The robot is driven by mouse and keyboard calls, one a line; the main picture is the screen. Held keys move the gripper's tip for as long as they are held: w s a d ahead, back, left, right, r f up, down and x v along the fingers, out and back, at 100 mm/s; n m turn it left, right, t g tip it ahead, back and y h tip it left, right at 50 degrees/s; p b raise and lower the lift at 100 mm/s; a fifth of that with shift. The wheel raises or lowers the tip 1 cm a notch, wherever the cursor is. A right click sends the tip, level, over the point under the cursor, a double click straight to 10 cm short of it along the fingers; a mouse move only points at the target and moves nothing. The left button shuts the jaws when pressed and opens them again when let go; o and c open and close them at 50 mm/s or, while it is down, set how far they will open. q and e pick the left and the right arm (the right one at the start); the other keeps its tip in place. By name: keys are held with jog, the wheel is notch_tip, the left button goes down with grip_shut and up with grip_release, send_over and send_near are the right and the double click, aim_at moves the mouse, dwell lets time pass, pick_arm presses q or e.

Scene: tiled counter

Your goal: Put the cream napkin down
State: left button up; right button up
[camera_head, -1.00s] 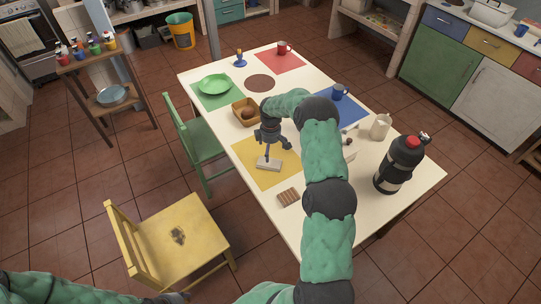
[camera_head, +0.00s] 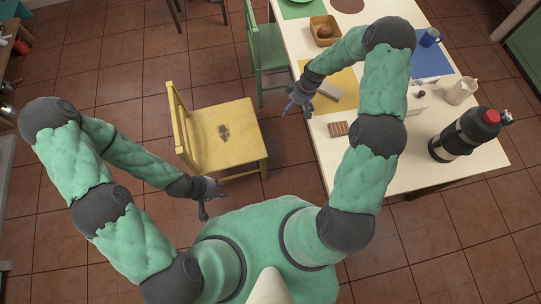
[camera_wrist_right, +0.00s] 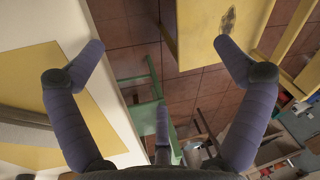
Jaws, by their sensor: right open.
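The cream napkin (camera_head: 330,91) lies as a small folded pad on the yellow placemat (camera_head: 345,80), near the table's left edge. It seems to be the greyish strip (camera_wrist_right: 24,132) at the left of the right wrist view. My right gripper (camera_head: 297,108) is beside the napkin, to its left and apart from it, over the table edge. In the right wrist view its fingers (camera_wrist_right: 160,62) are spread wide with nothing between them. My left gripper (camera_head: 208,203) hangs low by the yellow chair, away from the table; its fingers are too small to tell their opening.
The yellow chair (camera_head: 222,132) and green chair (camera_head: 266,45) stand left of the table. A brown ridged block (camera_head: 338,129), a dark bottle (camera_head: 465,135), a cream pitcher (camera_head: 461,91), a blue mug (camera_head: 430,37) and a basket (camera_head: 324,30) are on the table. Open floor lies between.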

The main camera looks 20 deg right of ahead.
jog(key=s+a+f+m, duration=0.1)
jog(key=s+a+m, duration=0.2)
jog(key=s+a, duration=0.6)
jog(key=s+a+f+m+y, duration=0.1)
jog(key=s+a+m, duration=0.3)
jog(key=s+a, duration=0.5)
jog(key=s+f, duration=0.1)
jog(key=s, duration=0.4)
jog(key=shift+d+f, duration=0.1)
jog(key=shift+f, duration=0.05)
